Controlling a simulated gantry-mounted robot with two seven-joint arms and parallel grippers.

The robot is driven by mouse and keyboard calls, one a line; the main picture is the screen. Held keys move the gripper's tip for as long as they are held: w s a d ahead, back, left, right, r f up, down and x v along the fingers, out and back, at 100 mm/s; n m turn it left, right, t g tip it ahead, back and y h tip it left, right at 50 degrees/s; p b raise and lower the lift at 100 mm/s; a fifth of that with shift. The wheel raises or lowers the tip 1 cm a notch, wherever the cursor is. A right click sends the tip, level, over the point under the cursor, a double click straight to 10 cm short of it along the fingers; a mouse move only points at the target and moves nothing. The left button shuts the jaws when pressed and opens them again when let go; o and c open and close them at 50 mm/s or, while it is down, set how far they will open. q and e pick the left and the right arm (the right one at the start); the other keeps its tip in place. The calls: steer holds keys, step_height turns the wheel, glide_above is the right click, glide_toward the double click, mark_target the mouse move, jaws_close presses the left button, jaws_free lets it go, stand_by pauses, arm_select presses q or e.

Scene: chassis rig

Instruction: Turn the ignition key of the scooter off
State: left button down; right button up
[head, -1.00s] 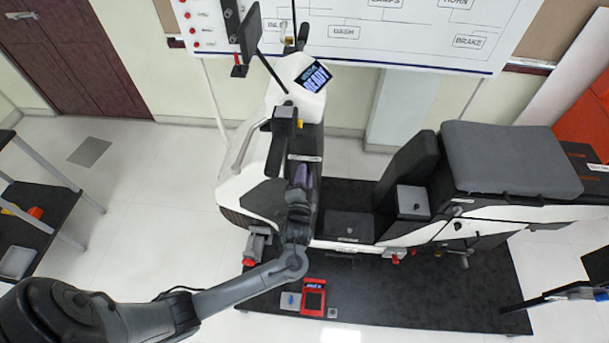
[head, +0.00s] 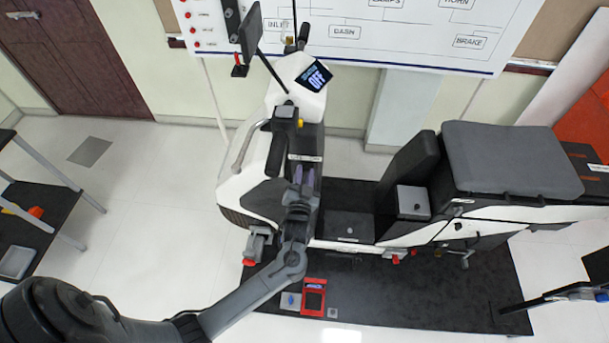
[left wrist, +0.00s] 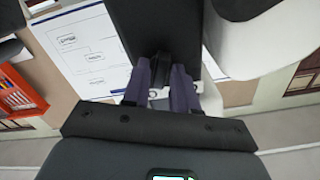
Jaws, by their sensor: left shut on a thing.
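The white and black scooter (head: 262,160) stands on a black platform, its dash display (head: 314,77) reading "OFF". My left gripper (head: 305,178) is at the inner side of the front panel, below the handlebar. In the left wrist view its two purple-grey fingers (left wrist: 161,82) are shut on a small dark part at the scooter's black panel (left wrist: 155,25). This part is at the place of the ignition key, but the key's shape and angle are largely hidden by the fingers.
The handlebar grip (head: 277,150) and mirror (head: 250,33) stand close above my left arm. The seat (head: 510,160) is to the right. A red tray (head: 313,308) lies on the platform's (head: 400,305) front edge. A wiring board (head: 400,35) stands behind.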

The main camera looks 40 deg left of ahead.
arm_select(q)
steer(key=shift+n, duration=2.2)
steer(key=c, duration=1.1)
jaws_free()
steer(key=shift+b+v, duration=0.6)
steer(key=shift+v, duration=4.8)
